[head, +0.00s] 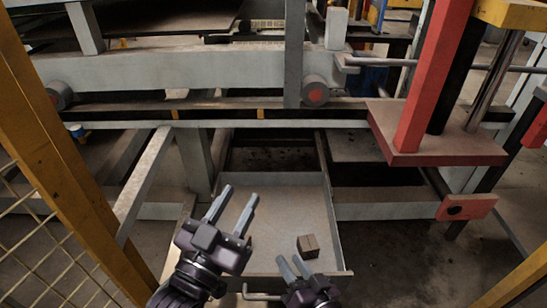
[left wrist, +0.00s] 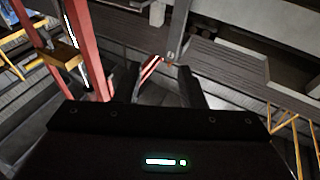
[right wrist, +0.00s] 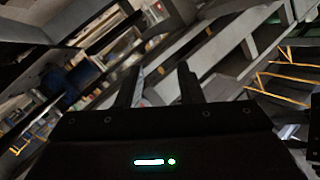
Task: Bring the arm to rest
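My left gripper (head: 233,207) is open and empty, held up in front of the open drawer in the head view. Its two fingers also show apart in the left wrist view (left wrist: 168,85). My right gripper (head: 292,266) is lower and to the right, in front of the drawer's near edge. Its fingers stand apart with nothing between them, as the right wrist view (right wrist: 160,88) shows too. A small brown hollow brick (head: 308,246) sits in the drawer (head: 285,196), just beyond and right of my right gripper. Neither gripper appears to touch it.
The drawer is pulled out under a grey machine frame (head: 200,70). A red post and plate (head: 430,148) stand at the right. A yellow post with mesh (head: 50,150) is at the left, and a yellow bar (head: 515,285) at lower right. The drawer floor around the brick is clear.

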